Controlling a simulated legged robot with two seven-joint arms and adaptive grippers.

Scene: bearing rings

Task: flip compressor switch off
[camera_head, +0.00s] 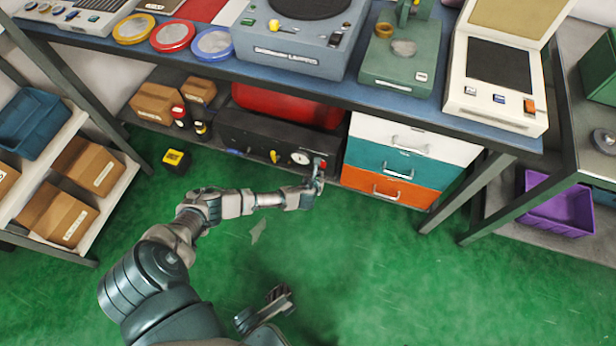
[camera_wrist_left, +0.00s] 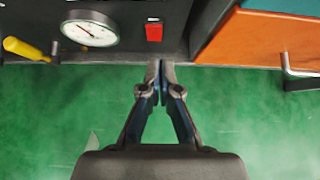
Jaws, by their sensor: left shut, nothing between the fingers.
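The compressor (camera_head: 255,137) is a dark box with a red tank (camera_head: 285,107) behind it, on the low shelf under the workbench. Its front has a white gauge (camera_wrist_left: 90,28), a yellow-handled valve (camera_wrist_left: 25,48) and a small red switch (camera_wrist_left: 154,32). The gauge also shows in the head view (camera_head: 300,158). My left gripper (camera_head: 318,178) is at the right end of the compressor's front. In the left wrist view its fingertips (camera_wrist_left: 160,68) are together and empty, just below the red switch in the picture. My right gripper (camera_head: 266,308) is low over the floor; its jaws are unclear.
A drawer unit (camera_head: 405,166) with white, teal and orange fronts stands just right of the compressor. The workbench edge (camera_head: 300,77) overhangs above. A yellow-and-black box (camera_head: 176,161) sits on the floor at left. The green floor (camera_head: 370,270) is otherwise clear.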

